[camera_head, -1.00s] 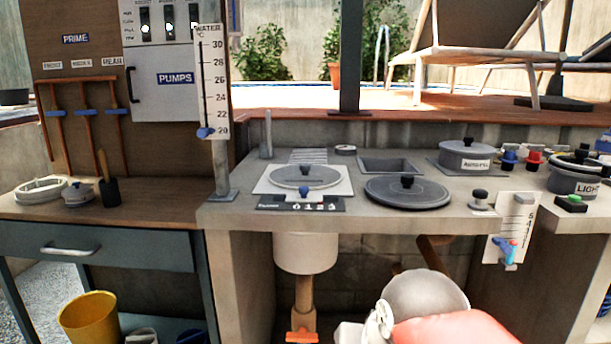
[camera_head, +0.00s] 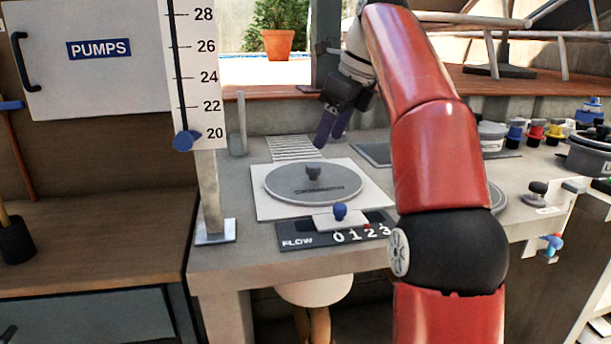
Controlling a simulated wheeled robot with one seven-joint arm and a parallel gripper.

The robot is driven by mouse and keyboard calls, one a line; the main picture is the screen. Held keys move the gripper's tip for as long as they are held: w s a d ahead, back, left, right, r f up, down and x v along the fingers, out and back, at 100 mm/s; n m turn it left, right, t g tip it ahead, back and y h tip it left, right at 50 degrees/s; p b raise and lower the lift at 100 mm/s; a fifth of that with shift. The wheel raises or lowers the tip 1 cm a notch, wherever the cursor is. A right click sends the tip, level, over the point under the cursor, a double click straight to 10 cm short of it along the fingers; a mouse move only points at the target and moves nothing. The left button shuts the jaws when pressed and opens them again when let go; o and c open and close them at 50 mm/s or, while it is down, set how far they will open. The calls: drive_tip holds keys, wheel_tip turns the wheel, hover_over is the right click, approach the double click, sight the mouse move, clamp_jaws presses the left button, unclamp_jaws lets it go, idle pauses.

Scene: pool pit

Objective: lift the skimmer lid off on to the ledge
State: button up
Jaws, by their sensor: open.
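The skimmer lid (camera_head: 290,185) is a round grey disc with a dark knob (camera_head: 313,171) in its middle. It lies flat in a pale square plate (camera_head: 265,207) on the grey concrete ledge (camera_head: 240,270). My gripper (camera_head: 329,130) is open, with its two dark fingers pointing down above the ledge. In the picture it is above and slightly right of the knob, apart from it, with nothing between the fingers. My red arm hides much of the ledge to the right of the lid.
A flow slider with a blue knob (camera_head: 340,210) sits at the plate's front edge. The tall water gauge (camera_head: 193,80) stands left of the lid. A slatted grate (camera_head: 291,148) lies behind it. Valves and knobs crowd the right.

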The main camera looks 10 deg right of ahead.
sight(314, 165)
drive_tip(key=shift+w+b+x, duration=0.2)
drive_tip(key=shift+b+x, duration=0.35)
drive_tip(key=shift+x, duration=3.3)
drive_tip(key=shift+a+r, duration=0.1)
clamp_jaws()
